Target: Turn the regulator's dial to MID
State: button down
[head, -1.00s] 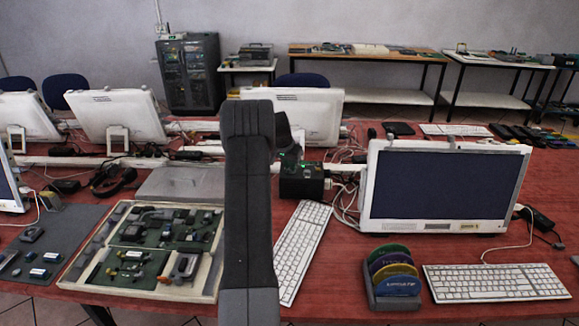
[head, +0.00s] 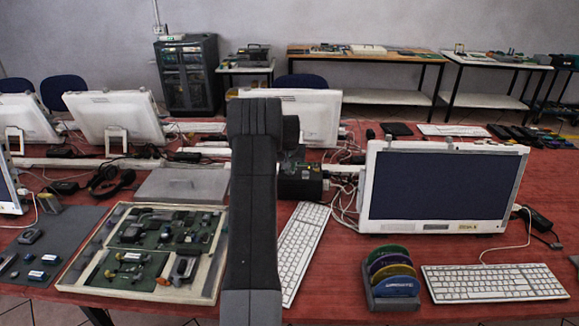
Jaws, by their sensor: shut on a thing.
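A dark box with a green circuit board on top (head: 303,180) stands on the red table just right of my arm, partly hidden by it. I cannot tell whether it is the regulator. No dial or MID mark can be made out anywhere. My upright dark arm fills the middle of the head view, and a dark wrist part sticks out to the right of its top. My gripper's fingers are hidden behind the arm, so their place against the box does not show.
A white monitor (head: 444,187) and loose cables stand right of the box. A white keyboard (head: 303,250) lies in front of it. A tray of parts (head: 77,272) and a flat grey case (head: 182,186) lie left of my arm. A disc rack (head: 385,302) stands at the front.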

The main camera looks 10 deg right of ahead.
jog(key=c, duration=1.4)
grip_release()
jog(key=shift+c, duration=0.2)
jog(key=shift+r, duration=0.1)
jog(key=b+v, duration=0.1)
jog(key=v, duration=1.2)
jog(key=shift+s+r, duration=0.2)
jog(key=shift+r, duration=0.05)
jog(key=p+x, duration=0.1)
jog(key=x, duration=1.2)
jog(key=shift+w+f, duration=0.25)
jog(key=shift+f, duration=0.1)
jog(key=shift+r, duration=0.1)
